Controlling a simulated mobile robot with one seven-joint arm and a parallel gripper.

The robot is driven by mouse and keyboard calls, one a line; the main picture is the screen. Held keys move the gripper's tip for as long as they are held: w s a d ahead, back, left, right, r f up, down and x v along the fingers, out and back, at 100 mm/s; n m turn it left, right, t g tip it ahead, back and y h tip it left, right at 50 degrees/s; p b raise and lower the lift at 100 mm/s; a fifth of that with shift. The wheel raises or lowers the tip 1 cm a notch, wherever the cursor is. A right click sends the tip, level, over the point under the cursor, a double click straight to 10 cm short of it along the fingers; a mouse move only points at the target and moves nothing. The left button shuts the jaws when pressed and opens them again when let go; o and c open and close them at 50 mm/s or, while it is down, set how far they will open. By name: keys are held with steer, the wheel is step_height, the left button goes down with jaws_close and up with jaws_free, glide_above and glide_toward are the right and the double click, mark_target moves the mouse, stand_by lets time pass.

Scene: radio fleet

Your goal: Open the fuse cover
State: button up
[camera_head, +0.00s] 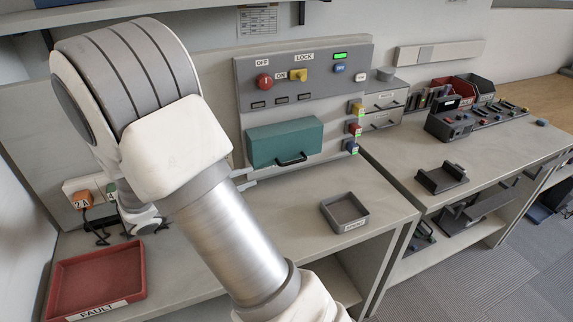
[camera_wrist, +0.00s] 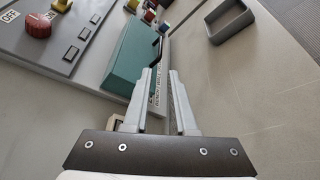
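The teal fuse cover (camera_head: 284,140) is closed on the lower part of the grey panel, with a black bar handle (camera_head: 291,160) on its lower front. In the wrist view the teal cover (camera_wrist: 130,58) lies just beyond and left of my fingertips. My gripper (camera_head: 246,179) is at the lower left of the cover, low over the bench, apart from the handle. In the wrist view my gripper (camera_wrist: 161,72) shows two fingers with an empty gap between them.
The grey panel (camera_head: 330,80) carries a red knob (camera_head: 264,82), a yellow switch (camera_head: 298,75) and a lit green display. A red FAULT tray (camera_head: 97,283) stands at left, a small grey tray (camera_head: 344,212) at right. Bench between the cover and the grey tray is clear.

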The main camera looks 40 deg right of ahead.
mark_target(288, 164)
steer(key=b+x, duration=0.1)
steer(key=x, duration=1.4)
jaws_close()
steer(key=shift+a, duration=0.1)
stand_by(0.8)
